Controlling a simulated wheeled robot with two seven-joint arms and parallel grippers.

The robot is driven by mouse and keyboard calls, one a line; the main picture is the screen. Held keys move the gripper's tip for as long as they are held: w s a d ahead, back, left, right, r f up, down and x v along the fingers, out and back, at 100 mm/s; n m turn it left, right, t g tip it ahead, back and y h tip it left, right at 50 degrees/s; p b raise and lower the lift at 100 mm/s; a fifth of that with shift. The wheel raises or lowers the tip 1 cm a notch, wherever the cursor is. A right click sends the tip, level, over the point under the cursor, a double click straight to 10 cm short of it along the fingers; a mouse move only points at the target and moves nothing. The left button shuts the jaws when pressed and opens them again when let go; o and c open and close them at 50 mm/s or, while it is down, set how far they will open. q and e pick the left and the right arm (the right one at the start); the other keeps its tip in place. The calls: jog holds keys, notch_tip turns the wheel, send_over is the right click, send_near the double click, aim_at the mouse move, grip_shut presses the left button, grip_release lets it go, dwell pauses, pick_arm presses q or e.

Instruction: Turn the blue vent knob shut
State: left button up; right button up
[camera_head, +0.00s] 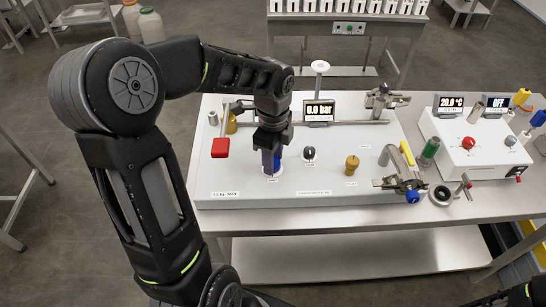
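The blue vent knob (271,164) stands on the white panel (225,190), in a pale ring with a small label in front. My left gripper (271,152) points straight down over it, with its dark fingers at the knob's sides. The fingers cover much of the knob, so its turn angle is hidden, and I cannot tell whether they press on it. My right gripper is not in view; only a dark bit of my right arm shows at the lower right corner.
A black knob (309,153) and a brass knob (352,163) stand to the right. A red handle (220,148) is at the left. The gauge (320,110) behind reads 0.0 bar. A clamped pipe with a yellow lever (410,178) is at the panel's right end.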

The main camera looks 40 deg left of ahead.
pick_arm(q)
grip_shut()
